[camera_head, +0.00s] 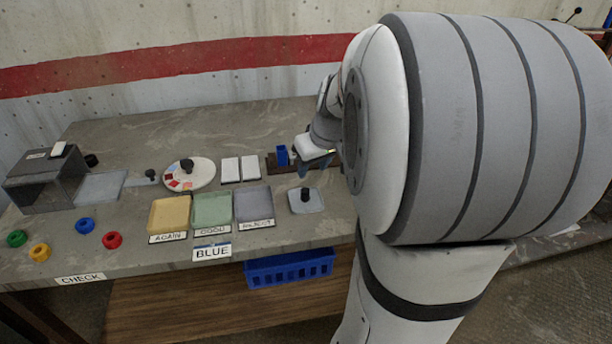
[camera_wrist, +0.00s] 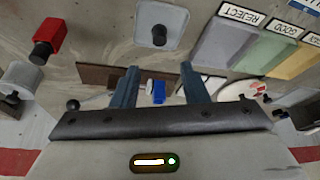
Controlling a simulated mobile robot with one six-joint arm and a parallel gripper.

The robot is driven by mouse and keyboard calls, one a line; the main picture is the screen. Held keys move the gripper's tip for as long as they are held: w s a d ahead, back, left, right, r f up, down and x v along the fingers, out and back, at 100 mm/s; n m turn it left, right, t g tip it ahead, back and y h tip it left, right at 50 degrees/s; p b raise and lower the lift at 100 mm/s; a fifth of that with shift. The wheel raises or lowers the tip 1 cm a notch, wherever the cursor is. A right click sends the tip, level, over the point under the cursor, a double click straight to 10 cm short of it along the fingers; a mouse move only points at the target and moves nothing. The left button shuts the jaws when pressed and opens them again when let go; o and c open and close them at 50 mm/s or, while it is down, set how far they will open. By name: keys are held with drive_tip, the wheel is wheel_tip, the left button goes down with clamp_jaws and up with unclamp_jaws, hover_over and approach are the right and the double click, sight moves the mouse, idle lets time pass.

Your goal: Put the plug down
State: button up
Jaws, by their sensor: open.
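My gripper (camera_head: 312,172) is open at the right of the bench, partly hidden by my own arm. In the wrist view its two fingers (camera_wrist: 159,67) stand apart with nothing held between them. A small blue block (camera_head: 283,155) stands on a dark brown rail (camera_head: 272,167), just left of my gripper in the head view. In the wrist view the blue block (camera_wrist: 159,92) shows between the fingers, beyond them. A black knob-like piece (camera_head: 304,192) stands upright on a pale square plate (camera_head: 312,208), below my gripper in the picture. I cannot tell which piece is the plug.
Yellow (camera_head: 168,216), green (camera_head: 212,210) and grey (camera_head: 254,205) trays stand left of the plate. A round white dial (camera_head: 190,174), white tiles (camera_head: 230,170) and a grey box (camera_head: 45,180) lie farther left. A red block (camera_wrist: 48,37) shows in the wrist view. A blue crate (camera_head: 290,269) is below the bench edge.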

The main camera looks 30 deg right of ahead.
drive_tip(key=s+a+f+g, duration=0.2)
drive_tip(key=s+a, duration=1.3)
drive_tip(key=p+v, duration=0.3)
drive_tip(key=shift+w+r+p, duration=0.2)
drive_tip(key=shift+r+p, duration=0.1)
drive_tip(key=shift+r, duration=0.15)
drive_tip(key=shift+c, duration=0.4)
